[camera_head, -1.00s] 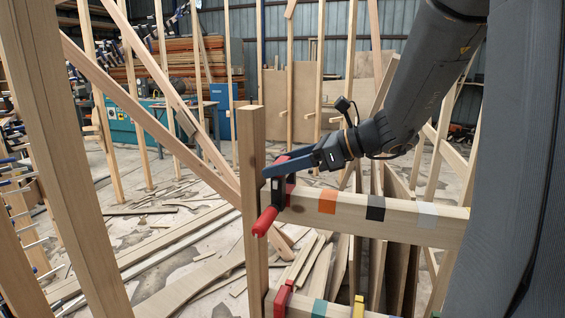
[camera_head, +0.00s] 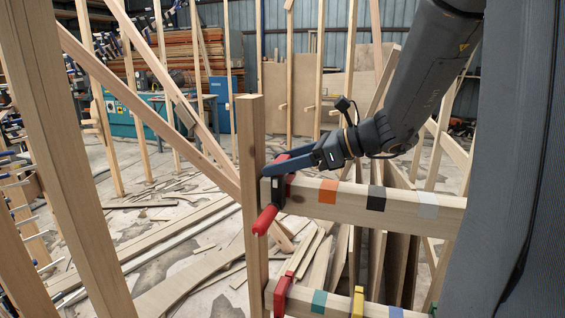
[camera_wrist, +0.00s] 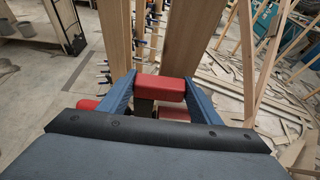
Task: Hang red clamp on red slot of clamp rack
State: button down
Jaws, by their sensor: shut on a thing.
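My gripper (camera_head: 270,171) is shut on a red clamp (camera_head: 265,221) with a dark bar. In the wrist view the red jaw (camera_wrist: 160,88) sits between the two blue fingers. The clamp is at the left end of the rack's upper rail (camera_head: 403,212), beside the upright post, with its red handle hanging in front. Whether it touches or rests on the rail cannot be told. The upper rail has orange (camera_head: 327,191), black (camera_head: 376,198) and pale grey (camera_head: 428,205) marks. No red mark shows there; the clamp covers the rail's left end.
On the lower rail hang another red clamp (camera_head: 282,294) and a yellow clamp (camera_head: 358,302), with a teal mark (camera_head: 319,302) between them. A wooden post (camera_head: 251,160) stands left of the held clamp. A diagonal beam (camera_head: 150,115) lies behind. Loose boards cover the floor.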

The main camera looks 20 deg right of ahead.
jog(key=shift+f, duration=0.15)
jog(key=shift+f, duration=0.35)
jog(key=c, duration=0.5)
grip_release()
jog(key=shift+c, duration=0.2)
jog(key=b+v, duration=0.1)
jog(key=v, duration=0.6)
jog(key=shift+s+d+b, duration=0.2)
jog(key=shift+d+b, duration=0.1)
jog(key=shift+d, duration=0.05)
jog(key=shift+s, duration=0.1)
